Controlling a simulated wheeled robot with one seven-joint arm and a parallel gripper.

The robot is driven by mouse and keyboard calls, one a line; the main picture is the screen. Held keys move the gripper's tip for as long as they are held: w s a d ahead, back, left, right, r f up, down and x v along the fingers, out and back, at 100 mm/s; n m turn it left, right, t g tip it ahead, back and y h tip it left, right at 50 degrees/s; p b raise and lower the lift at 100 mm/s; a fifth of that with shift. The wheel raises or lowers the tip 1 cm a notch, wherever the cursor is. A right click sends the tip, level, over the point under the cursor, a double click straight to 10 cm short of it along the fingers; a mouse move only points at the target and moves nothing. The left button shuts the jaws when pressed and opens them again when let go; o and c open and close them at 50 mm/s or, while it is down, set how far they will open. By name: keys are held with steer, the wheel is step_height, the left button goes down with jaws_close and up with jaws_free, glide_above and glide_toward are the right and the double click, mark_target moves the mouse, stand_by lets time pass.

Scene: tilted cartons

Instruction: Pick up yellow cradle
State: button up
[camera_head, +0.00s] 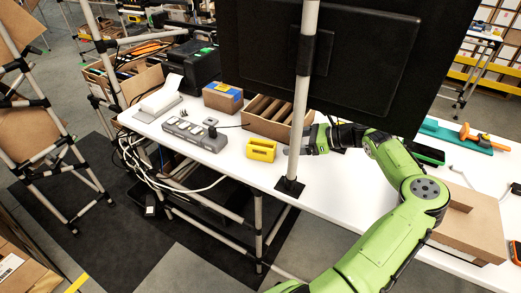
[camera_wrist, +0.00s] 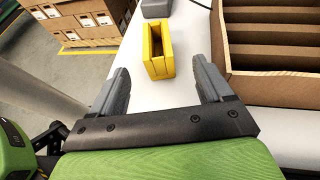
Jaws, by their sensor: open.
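The yellow cradle (camera_head: 261,150) is a small blocky holder with an open slot, standing on the white table near its front edge in the head view. In the wrist view the yellow cradle (camera_wrist: 158,52) lies ahead of the fingertips, roughly between their lines. My gripper (camera_wrist: 163,72) is open and empty, its two grey fingers spread wider than the cradle. In the head view my gripper (camera_head: 290,150) is just right of the cradle, partly hidden by the upright pole. I cannot tell the exact gap between fingertips and cradle.
A brown divided cardboard tray (camera_wrist: 268,45) stands close right of the gripper in the wrist view. A pole (camera_head: 301,90) and black monitor (camera_head: 330,50) stand near my arm. A grey power strip (camera_head: 195,134) and small carton (camera_head: 223,97) are left and behind. The white table (camera_head: 225,168) is bare before the cradle.

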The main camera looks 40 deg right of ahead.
mark_target(261, 148)
steer(key=b+x, duration=0.1)
steer(key=x, duration=0.5)
steer(key=shift+d+f, duration=0.1)
steer(key=shift+f, duration=0.1)
steer(key=b+x, duration=0.1)
steer(key=x, duration=0.1)
steer(key=b+x, duration=0.1)
steer(key=x, duration=0.2)
steer(key=shift+a+f, duration=0.2)
steer(key=shift+a, duration=0.2)
steer(key=shift+r, duration=0.1)
steer(key=c, duration=1.1)
steer(key=shift+r, duration=0.15)
